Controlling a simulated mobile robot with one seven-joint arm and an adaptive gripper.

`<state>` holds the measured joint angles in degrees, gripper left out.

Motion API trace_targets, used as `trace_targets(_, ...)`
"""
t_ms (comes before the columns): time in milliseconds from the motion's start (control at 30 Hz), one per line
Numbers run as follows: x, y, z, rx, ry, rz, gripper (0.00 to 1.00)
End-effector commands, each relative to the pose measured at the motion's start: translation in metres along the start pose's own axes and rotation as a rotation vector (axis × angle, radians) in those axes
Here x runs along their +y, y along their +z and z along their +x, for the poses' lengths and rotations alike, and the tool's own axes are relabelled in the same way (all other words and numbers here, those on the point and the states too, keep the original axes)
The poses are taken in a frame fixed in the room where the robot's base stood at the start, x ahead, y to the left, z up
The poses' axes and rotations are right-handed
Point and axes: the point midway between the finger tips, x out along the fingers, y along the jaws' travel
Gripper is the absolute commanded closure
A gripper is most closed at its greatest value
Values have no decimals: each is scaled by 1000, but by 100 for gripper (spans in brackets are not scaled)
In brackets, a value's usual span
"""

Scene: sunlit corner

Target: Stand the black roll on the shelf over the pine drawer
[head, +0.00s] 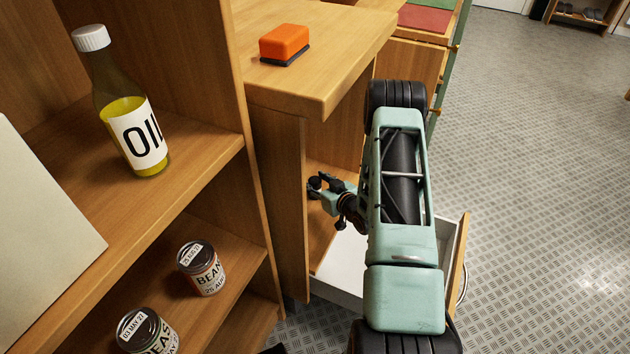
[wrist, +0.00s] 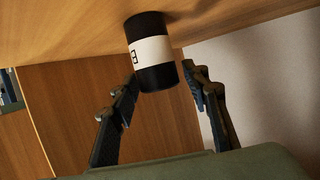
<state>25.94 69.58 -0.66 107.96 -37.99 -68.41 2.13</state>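The black roll (wrist: 152,52), a dark cylinder with a white label band, is close in front of my gripper (wrist: 160,78) in the wrist view. It is between the two fingertips, with a slim gap at the right finger; contact at the left one is unclear. Its upper end in the picture is against a wooden surface. My gripper (head: 324,188) is open and reaches into the shelf (head: 321,232) under the wooden top in the head view. The roll is small and hard to make out there. The pine drawer (head: 461,262) below is pulled open, its white inside partly hidden by my arm.
An upright wooden panel (head: 282,210) borders the shelf. The metal floor at right is clear.

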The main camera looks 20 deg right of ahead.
Motion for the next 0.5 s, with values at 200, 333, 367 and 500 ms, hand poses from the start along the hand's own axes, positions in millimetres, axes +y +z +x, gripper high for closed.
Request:
trace_targets(200,0,0,0,0,0,0,53)
trace_targets(333,0,-2,-1,1,0,-1,53)
trace_targets(367,0,-4,-1,1,0,-1,53)
trace_targets(500,1,-5,-23,-3,3,1,53)
